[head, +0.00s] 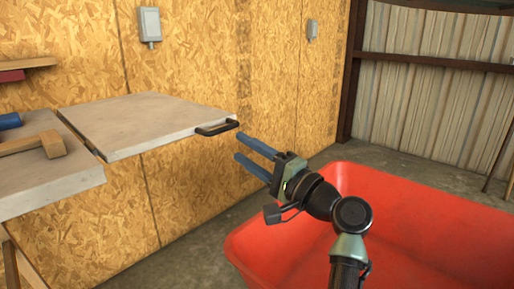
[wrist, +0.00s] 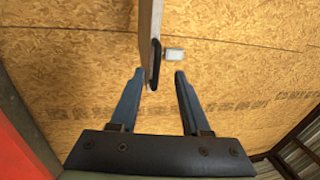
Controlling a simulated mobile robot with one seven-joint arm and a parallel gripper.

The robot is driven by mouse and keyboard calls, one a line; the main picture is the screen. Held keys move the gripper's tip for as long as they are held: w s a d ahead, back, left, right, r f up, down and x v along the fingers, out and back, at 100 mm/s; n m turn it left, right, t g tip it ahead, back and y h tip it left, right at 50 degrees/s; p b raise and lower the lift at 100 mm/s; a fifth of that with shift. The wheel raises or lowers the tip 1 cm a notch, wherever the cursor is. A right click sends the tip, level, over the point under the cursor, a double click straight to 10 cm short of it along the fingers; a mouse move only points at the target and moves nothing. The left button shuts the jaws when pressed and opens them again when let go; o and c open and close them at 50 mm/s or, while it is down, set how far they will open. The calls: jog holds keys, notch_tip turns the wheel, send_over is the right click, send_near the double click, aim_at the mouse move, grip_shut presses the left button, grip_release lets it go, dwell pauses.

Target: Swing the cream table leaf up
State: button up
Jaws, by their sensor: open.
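The pale cream-grey table leaf (head: 150,122) extends level from the right side of the table, with a narrow gap between them. A black bar handle (head: 217,128) sits at its right end. My gripper (head: 239,146) is open and empty, its blue fingers pointing at the handle from the right. In the head view the fingertips are just right of the handle. In the wrist view the leaf (wrist: 151,25) shows edge-on, and the handle (wrist: 155,62) lines up between the open fingertips (wrist: 159,73). Contact cannot be told. The leaf's underside is hidden.
The fixed table top (head: 50,180) at left carries a wooden mallet (head: 35,143) and a blue object (head: 9,121). A big red bin (head: 262,247) stands below my arm. A chipboard wall (head: 200,60) with grey boxes (head: 150,24) rises behind the leaf.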

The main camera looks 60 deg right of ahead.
jog(key=shift+v, duration=1.5)
jog(key=shift+w, duration=0.1)
jog(key=w+a+r+n+p, duration=0.1)
jog(key=w+a+r+n, duration=0.35)
jog(key=a, duration=0.25)
jog(key=w+a+r+n+t+y+p, duration=0.1)
jog(key=w+a+r+n+p, duration=0.15)
jog(key=w+a+r, duration=0.4)
jog(key=w+a+r+n+p, duration=0.15)
jog(key=a+r+n, duration=0.25)
jog(key=a, duration=0.4)
jog(key=s+a+r+n+t+y+p, duration=0.1)
jog(key=s+a+r+n+t+y, duration=0.3)
jog(key=a+r, duration=0.6)
jog(key=s+a+r+n+t+p, duration=0.15)
jog(key=s+a+r+n, duration=0.4)
jog(key=a, duration=0.75)
notch_tip(320, 180, up, 40)
jog(key=s+a+t+p, duration=0.1)
jog(key=p, duration=3.6)
jog(key=shift+f, duration=0.15)
